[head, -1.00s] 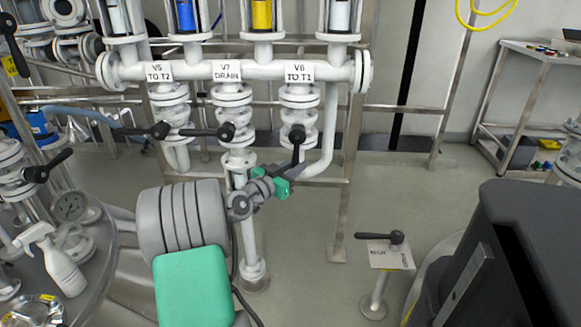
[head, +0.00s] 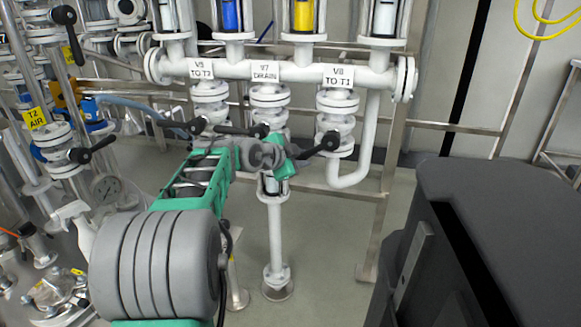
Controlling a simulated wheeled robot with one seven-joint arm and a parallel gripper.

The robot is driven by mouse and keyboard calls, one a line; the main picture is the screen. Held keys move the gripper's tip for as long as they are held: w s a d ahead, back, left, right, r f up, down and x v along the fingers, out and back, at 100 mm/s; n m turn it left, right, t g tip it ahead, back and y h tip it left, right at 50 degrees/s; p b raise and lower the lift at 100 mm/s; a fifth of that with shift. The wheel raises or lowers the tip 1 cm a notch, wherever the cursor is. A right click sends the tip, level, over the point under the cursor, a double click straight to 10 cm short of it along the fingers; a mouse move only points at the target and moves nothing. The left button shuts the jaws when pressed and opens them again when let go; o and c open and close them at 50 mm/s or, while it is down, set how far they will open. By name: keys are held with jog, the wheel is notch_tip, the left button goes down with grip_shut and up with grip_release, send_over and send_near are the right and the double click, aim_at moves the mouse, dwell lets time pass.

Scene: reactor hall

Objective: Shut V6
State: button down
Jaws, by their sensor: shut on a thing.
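The valve V6 (head: 337,122) is the right one of three white valves in a row, under the label "TO T1" (head: 337,76), whose number is blurred now. Its black lever (head: 318,149) runs from the hub down and to the left, at a shallow slant. My gripper (head: 290,161), with green fingers, is shut on the lever's outer end. The fingers partly hide that end. My arm reaches in from the lower left.
The V7 DRAIN lever (head: 235,130) and V5 lever (head: 175,126) point left, close above my gripper and forearm. A vertical white pipe (head: 275,235) stands below V7. A dark cabinet (head: 500,220) fills the lower right.

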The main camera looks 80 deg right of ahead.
jog(key=r, duration=0.1)
jog(key=w+r+m+t, duration=0.1)
jog(key=r+m+t+b, duration=0.1)
jog(key=shift+w+d+r, duration=0.2)
jog(key=shift+w, duration=0.05)
jog(key=shift+w+r+m+t, duration=0.15)
jog(key=shift+r+m+t, duration=0.45)
jog(key=shift+r, duration=0.3)
jog(key=shift+w+r+m+t, duration=0.1)
jog(key=shift+r+m+t, duration=0.3)
jog(key=shift+r+t, duration=0.4)
jog(key=shift+r, duration=0.15)
jog(key=c, duration=1.6)
grip_release()
jog(key=o, duration=0.3)
jog(key=shift+f, duration=0.3)
jog(key=p+v, duration=0.1)
jog(key=v, duration=0.7)
jog(key=shift+f, duration=0.15)
